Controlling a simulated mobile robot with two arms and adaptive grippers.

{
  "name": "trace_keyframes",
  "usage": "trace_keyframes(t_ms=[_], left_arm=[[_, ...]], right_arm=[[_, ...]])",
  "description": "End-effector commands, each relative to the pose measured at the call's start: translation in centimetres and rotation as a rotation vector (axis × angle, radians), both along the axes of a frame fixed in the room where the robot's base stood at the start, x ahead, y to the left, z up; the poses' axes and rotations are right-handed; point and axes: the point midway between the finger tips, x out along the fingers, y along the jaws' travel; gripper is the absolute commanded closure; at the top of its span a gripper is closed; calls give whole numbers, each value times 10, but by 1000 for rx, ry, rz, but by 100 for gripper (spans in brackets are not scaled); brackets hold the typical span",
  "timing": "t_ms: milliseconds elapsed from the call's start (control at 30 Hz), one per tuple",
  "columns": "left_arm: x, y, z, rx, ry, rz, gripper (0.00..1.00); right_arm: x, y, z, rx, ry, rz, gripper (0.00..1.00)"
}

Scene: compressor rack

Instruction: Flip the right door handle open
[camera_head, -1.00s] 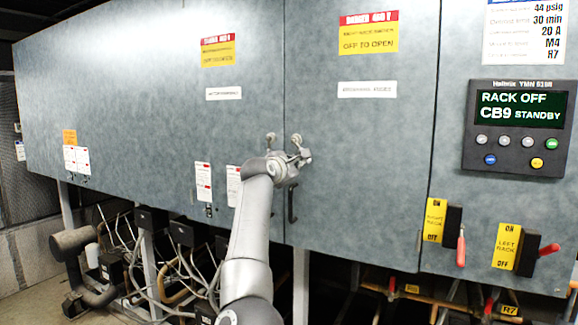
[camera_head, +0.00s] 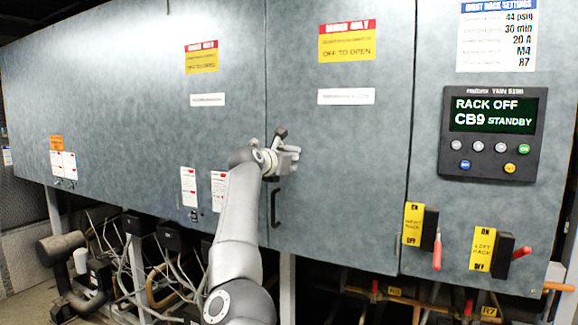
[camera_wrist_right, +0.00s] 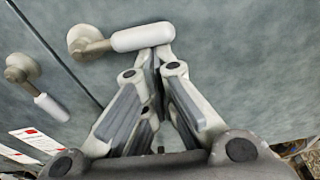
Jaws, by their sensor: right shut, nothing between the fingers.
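The right door handle (camera_wrist_right: 143,37) has a round base and a white grip, and shows at the top of the right wrist view. Its grip lies nearly level in that view, pointing right. A second, similar handle (camera_wrist_right: 38,88) is across the door seam, its grip slanting down to the right. My right gripper (camera_wrist_right: 156,68) is shut and empty, its fingertips just below the right handle's grip; I cannot tell if they touch. In the head view, my right gripper (camera_head: 288,158) is against the door beside the seam and largely hides the handles. My left gripper is not in view.
A black pull (camera_head: 274,208) is below my gripper. A control panel (camera_head: 493,133) and two switches with red levers, one lever (camera_head: 437,251) nearer, are to the right. Pipes and cables (camera_head: 165,270) fill the space beneath the cabinet. The right door face (camera_head: 345,180) is clear.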

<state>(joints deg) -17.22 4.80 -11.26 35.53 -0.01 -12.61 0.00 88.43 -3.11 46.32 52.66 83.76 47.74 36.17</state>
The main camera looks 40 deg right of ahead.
Motion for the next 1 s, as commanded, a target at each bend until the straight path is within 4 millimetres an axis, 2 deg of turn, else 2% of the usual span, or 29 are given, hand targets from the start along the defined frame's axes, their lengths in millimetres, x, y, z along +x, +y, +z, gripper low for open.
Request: trace_keyframes(t_ms=[267,800,1000], left_arm=[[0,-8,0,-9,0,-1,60],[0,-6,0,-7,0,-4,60],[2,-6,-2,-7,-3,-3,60]], right_arm=[[-2,-1,4,-1,-2,-1,100],[-2,-1,5,0,-4,-2,100],[-3,7,7,-1,-4,-3,100]])
